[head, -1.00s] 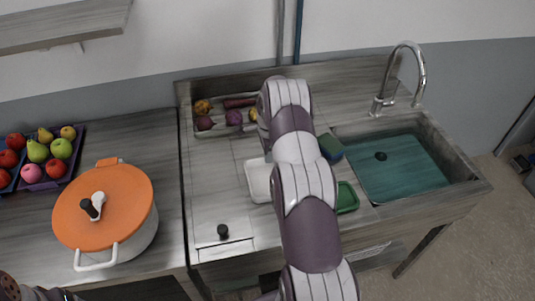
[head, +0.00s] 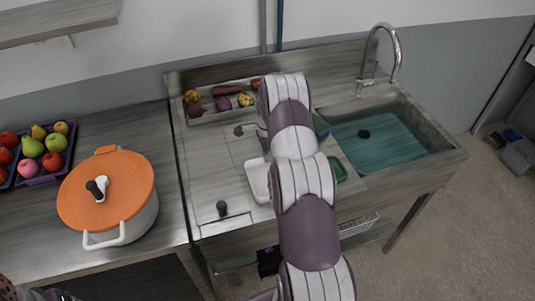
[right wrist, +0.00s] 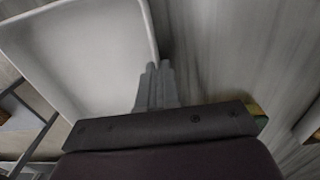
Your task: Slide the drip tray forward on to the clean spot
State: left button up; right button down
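The white drip tray (head: 257,183) lies on the worktop, partly hidden by my right arm. In the right wrist view the tray (right wrist: 75,55) fills the upper left, with one raised rim running down to the fingertips. My right gripper (right wrist: 157,85) has its fingers close together at that rim and looks shut. I cannot tell whether any rim is between them. In the head view my arm hides this gripper. A small dark patch or fitting (head: 239,130) shows on the worktop behind the tray. I cannot make out the clean spot. My left gripper is not in view.
A sink (head: 378,140) with a tap (head: 392,55) is at the right. A trough of vegetables (head: 220,103) lies at the back. A black knob (head: 221,208) stands at the front left. An orange-lidded pot (head: 107,195) is further left. A green item (head: 340,170) is right of my arm.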

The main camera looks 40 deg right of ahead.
jog(key=c, duration=1.3)
grip_release()
notch_tip(320, 180, up, 8)
jog(key=shift+f+b, duration=0.2)
jog(key=shift+b, duration=1)
notch_tip(320, 180, up, 5)
jog(key=p, duration=0.4)
